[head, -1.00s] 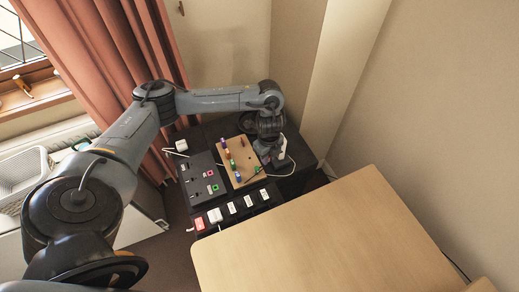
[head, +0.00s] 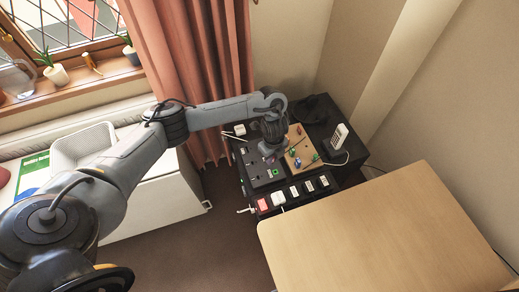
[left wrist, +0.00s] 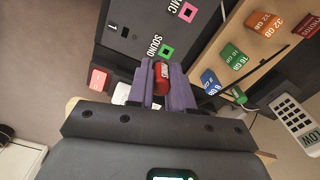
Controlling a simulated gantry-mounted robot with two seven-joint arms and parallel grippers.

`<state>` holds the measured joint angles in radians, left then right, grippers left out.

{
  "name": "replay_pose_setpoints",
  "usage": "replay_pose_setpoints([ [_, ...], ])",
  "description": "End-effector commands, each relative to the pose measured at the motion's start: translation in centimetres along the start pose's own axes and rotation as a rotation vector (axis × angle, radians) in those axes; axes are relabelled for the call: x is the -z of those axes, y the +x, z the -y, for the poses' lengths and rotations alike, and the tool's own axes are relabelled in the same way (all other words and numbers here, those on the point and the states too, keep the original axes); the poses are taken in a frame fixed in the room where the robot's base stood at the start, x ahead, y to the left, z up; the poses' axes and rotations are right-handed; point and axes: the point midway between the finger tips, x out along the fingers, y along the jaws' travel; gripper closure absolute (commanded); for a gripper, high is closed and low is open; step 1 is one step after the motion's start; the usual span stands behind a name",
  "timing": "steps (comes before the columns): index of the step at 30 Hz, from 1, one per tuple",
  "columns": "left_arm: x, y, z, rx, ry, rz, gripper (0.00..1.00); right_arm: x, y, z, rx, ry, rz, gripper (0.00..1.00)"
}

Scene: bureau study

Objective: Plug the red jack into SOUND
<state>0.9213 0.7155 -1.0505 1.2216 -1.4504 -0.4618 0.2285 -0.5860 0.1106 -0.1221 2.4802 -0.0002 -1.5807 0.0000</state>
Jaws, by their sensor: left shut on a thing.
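My left gripper (left wrist: 162,74) is shut on the red jack (left wrist: 162,80), which shows between its two purple-grey finger pads in the left wrist view. The jack's far tip sits close to the green-rimmed socket (left wrist: 167,51) labelled SOUND on the dark panel (left wrist: 127,40); I cannot tell whether they touch. A pink-rimmed socket (left wrist: 187,12) labelled MIC lies farther along the panel. In the head view my left gripper (head: 269,153) hangs over the panel (head: 252,172), beside the wooden board; the jack is hidden there. My right gripper is not in view.
The wooden board (head: 302,152) holds coloured blocks with GB labels. A white handset (head: 339,137) stands right of it with a cable. A power strip (head: 310,188) with a red piece (head: 263,205) lines the front. The wooden desk (head: 380,220) is clear.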

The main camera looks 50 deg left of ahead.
Motion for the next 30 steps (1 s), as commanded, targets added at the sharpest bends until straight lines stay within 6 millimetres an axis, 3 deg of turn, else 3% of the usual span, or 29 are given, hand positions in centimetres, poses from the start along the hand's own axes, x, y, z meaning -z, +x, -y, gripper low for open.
replay_pose_setpoints([
  [5, 1.0, 0.4, 0.2, 0.001, 0.012, 0.001, 1.00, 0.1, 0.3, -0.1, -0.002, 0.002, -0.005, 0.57],
  [21, 0.9, 4.7, 0.2, 0.001, 0.011, 0.001, 1.00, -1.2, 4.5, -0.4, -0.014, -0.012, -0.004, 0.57],
  [30, 0.9, 5.7, 0.2, 0.001, 0.011, 0.001, 1.00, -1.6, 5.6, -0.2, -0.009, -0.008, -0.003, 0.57],
])
